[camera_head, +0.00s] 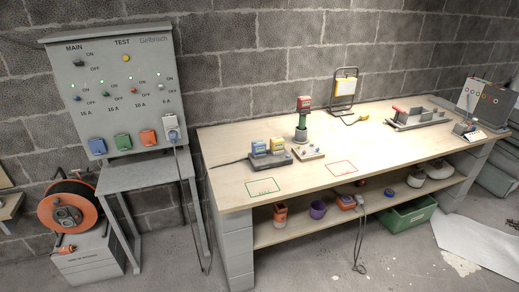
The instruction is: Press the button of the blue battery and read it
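The blue battery (259,149) sits upright on a dark grey charger-like base (267,162) on the wooden workbench. A yellow battery (277,146) stands right beside it on the same base. The button of the blue battery and any reading on it are too small to make out. My gripper is not in view.
A small board with knobs (307,152) and a red-topped upright object (304,104) stand close by to the right. The green outline (263,187) and red outline (341,168) on the bench are empty. A switch panel (117,88) rises at left, and an orange reel (70,208) is below it.

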